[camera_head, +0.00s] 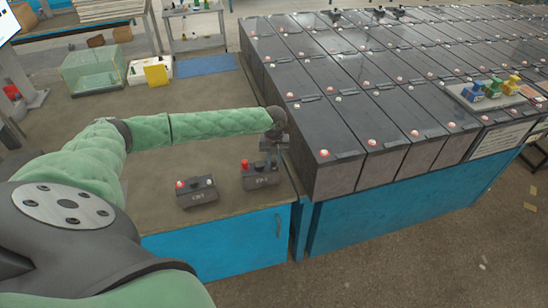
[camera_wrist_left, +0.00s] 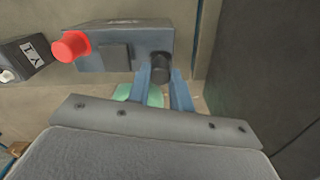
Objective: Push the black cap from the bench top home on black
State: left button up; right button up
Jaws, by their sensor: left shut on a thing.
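In the left wrist view, the black cap (camera_wrist_left: 160,68) is between the blue fingertips of my left gripper (camera_wrist_left: 163,82), which is shut on it. The cap is at the right end of a dark grey box (camera_wrist_left: 122,58). I cannot tell whether it is fully seated there. A red cap (camera_wrist_left: 71,46) is at the box's left end. In the head view, my left gripper (camera_head: 271,158) points down over the right end of this box (camera_head: 262,182), whose red cap (camera_head: 245,165) shows at left. The black cap is not clear there. My right gripper is not in view.
A second dark box (camera_head: 197,193) with a red and a pale terminal stands to the left on the bench top (camera_head: 150,175). Rows of large black batteries (camera_head: 325,165) rise close on the right. A glass tank (camera_head: 92,70) and a yellow block (camera_head: 156,74) stand further back.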

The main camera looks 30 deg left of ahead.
pick_arm(q)
jog(key=shift+f, duration=0.5)
dwell(1.1)
jog(key=o, duration=1)
jog(key=shift+o, duration=0.5)
jog(key=o, duration=0.4)
jog(key=shift+r, duration=0.2)
jog(key=shift+r+p, duration=2.5)
jog(key=shift+r, duration=0.85)
